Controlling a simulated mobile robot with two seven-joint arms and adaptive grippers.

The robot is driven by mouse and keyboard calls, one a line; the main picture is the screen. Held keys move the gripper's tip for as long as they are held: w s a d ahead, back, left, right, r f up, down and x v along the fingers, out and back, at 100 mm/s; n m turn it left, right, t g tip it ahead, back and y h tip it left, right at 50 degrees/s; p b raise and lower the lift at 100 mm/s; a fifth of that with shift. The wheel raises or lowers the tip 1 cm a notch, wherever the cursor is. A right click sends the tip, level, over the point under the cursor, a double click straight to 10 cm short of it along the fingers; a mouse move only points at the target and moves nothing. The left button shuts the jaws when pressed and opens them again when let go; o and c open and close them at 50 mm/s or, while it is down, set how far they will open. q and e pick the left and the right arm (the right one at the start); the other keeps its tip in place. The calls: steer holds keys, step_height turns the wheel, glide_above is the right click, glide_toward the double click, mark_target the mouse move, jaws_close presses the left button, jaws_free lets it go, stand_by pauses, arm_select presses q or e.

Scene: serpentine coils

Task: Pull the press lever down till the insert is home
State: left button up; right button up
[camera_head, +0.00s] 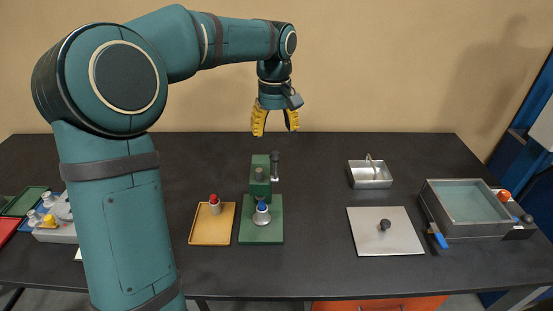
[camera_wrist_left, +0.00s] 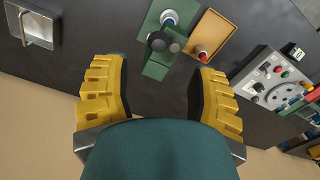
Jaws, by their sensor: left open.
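The green press (camera_head: 260,172) stands on the table with its base plate towards the front. Its lever (camera_head: 275,166) is a dark upright handle at the right of the press head; a dark round knob (camera_wrist_left: 157,41) shows over the press in the left wrist view. A blue-topped piece (camera_head: 262,208) stands on a pale round seat on the base, below the press head. How deep it sits cannot be told. My left gripper (camera_head: 275,122) has yellow fingers, hangs fingers down above the press, and is open and empty, apart from the lever. My right gripper is not in view.
A yellow-orange tray (camera_head: 200,237) with a red-topped piece (camera_head: 215,204) lies just left of the press. To the right are a metal bin (camera_head: 355,182), a plate with a dark knob (camera_head: 365,240) and a grey basin (camera_head: 440,228). The table between press and plate is clear.

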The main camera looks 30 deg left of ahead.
mark_target(276, 153)
arm_select(q)
step_height(276, 153, down, 10)
steer(key=shift+w+r+b, duration=0.1)
steer(key=shift+r+b, duration=0.05)
steer(key=shift+b, duration=0.4)
jaws_close()
